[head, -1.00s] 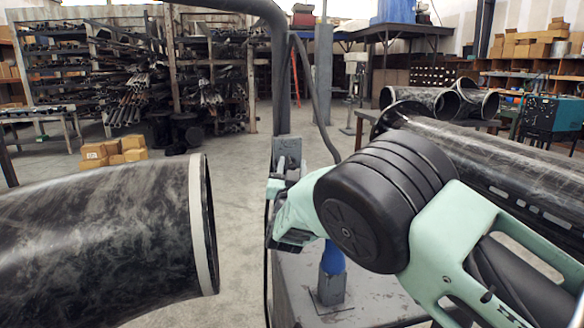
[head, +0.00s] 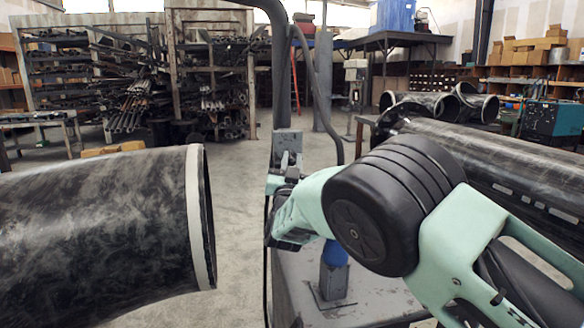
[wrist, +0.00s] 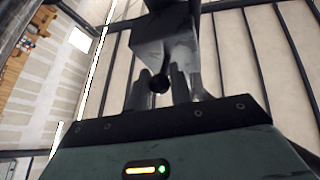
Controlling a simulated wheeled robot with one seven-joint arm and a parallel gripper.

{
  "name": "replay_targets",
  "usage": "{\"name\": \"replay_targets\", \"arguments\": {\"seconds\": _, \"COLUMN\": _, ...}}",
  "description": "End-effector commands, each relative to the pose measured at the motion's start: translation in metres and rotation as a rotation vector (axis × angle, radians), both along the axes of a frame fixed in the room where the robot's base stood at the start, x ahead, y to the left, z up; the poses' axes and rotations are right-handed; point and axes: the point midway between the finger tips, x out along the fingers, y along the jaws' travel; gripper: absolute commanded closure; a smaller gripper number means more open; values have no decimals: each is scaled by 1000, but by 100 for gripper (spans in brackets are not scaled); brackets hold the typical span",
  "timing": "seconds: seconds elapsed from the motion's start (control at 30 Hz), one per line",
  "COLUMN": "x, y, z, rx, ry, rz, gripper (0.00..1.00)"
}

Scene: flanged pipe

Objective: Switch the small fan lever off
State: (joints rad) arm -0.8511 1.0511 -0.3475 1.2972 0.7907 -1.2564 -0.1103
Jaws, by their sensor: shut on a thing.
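The small fan lever (wrist: 159,84) appears in the wrist view as a dark round-ended piece below a grey box (wrist: 163,40). My gripper (wrist: 166,88) has its grey fingers on either side of this knob and is shut on it. In the head view, my gripper (head: 277,186) reaches the grey box (head: 288,143) on the upright post. My own wrist hides most of the contact there, and the lever itself cannot be made out. Whether the lever stands at on or off cannot be told.
A large dark pipe with a pale rim (head: 199,220) lies at the left, near my arm. A grey bench top (head: 365,290) with a blue-topped fitting (head: 334,255) is below my arm. A curved hose (head: 318,90) hangs beside the post. Clear floor (head: 235,180) lies between.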

Motion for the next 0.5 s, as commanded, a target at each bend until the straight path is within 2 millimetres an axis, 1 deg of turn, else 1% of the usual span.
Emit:
{"name": "replay_targets", "arguments": {"seconds": 0.1, "x": 0, "y": -1, "z": 0, "rx": 1, "ry": 0, "rz": -2, "gripper": 100}}
{"name": "replay_targets", "arguments": {"seconds": 0.13, "x": 0, "y": -1, "z": 0, "rx": 1, "ry": 0, "rz": -2, "gripper": 73}}
{"name": "replay_targets", "arguments": {"seconds": 0.17, "x": 0, "y": -1, "z": 0, "rx": 1, "ry": 0, "rz": -2, "gripper": 65}}
{"name": "replay_targets", "arguments": {"seconds": 0.2, "x": 0, "y": -1, "z": 0, "rx": 0, "ry": 0, "rz": -2, "gripper": 60}}
{"name": "replay_targets", "arguments": {"seconds": 0.5, "x": -1, "y": 0, "z": -1, "rx": -1, "ry": 1, "rz": -1, "gripper": 60}}
